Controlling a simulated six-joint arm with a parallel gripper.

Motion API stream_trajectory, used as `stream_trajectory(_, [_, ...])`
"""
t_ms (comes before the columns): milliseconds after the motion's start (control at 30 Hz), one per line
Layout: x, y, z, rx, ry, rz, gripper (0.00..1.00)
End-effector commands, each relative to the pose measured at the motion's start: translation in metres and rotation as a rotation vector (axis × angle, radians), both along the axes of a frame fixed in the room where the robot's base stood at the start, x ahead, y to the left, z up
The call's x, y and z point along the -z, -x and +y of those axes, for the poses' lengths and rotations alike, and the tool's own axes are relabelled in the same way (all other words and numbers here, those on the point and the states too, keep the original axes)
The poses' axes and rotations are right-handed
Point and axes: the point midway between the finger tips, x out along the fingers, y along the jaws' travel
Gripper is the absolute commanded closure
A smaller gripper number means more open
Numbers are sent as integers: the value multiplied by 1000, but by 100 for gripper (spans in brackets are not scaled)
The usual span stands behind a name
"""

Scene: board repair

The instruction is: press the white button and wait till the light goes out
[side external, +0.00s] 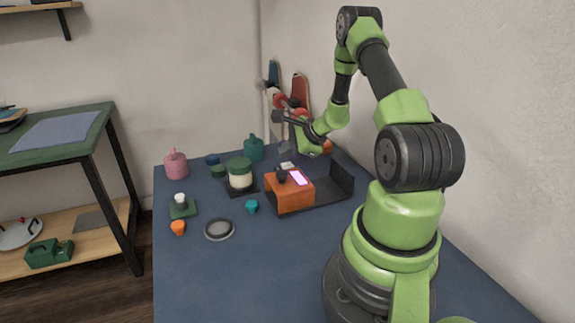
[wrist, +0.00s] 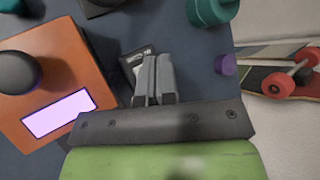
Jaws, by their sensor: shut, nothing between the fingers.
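An orange box (side external: 290,194) has a dark round knob (side external: 281,176) and a glowing pale pink-white panel (side external: 298,177) on top; the panel is lit. In the wrist view the lit panel (wrist: 58,113) is at left. A small white piece (side external: 287,165) sits behind the box, below my gripper (side external: 285,149). My gripper (wrist: 151,62) is shut and empty, its fingertips over a small dark plate with pale lettering (wrist: 131,65). The fingers hide part of this plate, so I cannot tell whether they touch a white button there.
A white knob on a green base (side external: 180,200) stands at left. A cream jar with green lid (side external: 240,174), teal pot (side external: 253,150) and pink pot (side external: 175,164) stand nearby. A dark tray (side external: 335,186) adjoins the box. The blue table's front is clear.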

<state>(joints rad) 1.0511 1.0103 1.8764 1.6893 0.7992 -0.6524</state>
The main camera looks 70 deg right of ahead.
Motion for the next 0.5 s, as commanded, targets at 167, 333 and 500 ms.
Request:
stream_trajectory(167, [-18,0,-1,-1,5,-1,100])
stream_trajectory(333, [-35,0,0,-1,4,-2,100])
stream_trajectory(500, [-46,0,0,0,2,-1,100])
